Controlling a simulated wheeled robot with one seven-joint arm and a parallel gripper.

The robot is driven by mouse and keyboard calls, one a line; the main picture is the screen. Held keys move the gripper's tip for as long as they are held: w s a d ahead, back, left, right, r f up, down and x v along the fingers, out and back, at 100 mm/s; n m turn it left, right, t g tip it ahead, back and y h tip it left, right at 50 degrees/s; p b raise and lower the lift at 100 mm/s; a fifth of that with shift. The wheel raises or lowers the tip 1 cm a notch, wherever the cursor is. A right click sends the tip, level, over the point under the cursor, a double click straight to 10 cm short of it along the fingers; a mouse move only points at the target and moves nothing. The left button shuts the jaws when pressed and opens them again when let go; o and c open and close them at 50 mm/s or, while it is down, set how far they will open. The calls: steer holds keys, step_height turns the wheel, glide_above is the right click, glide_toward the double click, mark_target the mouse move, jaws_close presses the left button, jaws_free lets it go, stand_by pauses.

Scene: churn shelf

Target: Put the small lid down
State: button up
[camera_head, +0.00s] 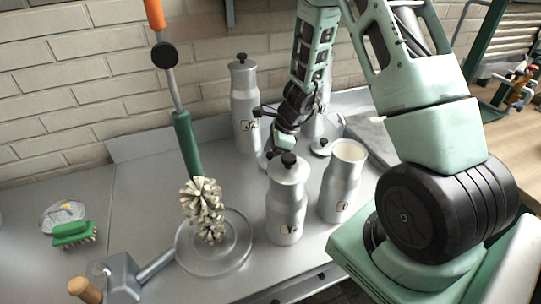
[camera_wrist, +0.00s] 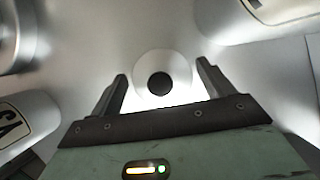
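The small lid (camera_head: 320,149) is a pale metal disc with a black knob. In the head view it lies on the grey counter, beside the open-topped can (camera_head: 342,185). In the wrist view the lid (camera_wrist: 160,65) shows ahead, between the two fingers in the picture. My gripper (camera_wrist: 162,82) has its fingers spread apart, with a gap between each finger and the knob. In the head view my gripper (camera_head: 268,135) is low over the counter, behind the lidded can (camera_head: 287,205), which hides part of it.
Another lidded can (camera_head: 244,105) stands at the back against the brick wall, and one more (camera_head: 318,122) is partly behind my arm. The left counter has free room.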

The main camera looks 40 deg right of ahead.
steer(key=shift+o, duration=0.3)
steer(key=shift+r, duration=0.15)
steer(key=shift+r, duration=0.2)
steer(key=p+v, duration=0.2)
steer(key=v, duration=0.9)
steer(key=shift+d+r, duration=0.25)
steer(key=shift+r, duration=0.05)
steer(key=shift+s, duration=0.15)
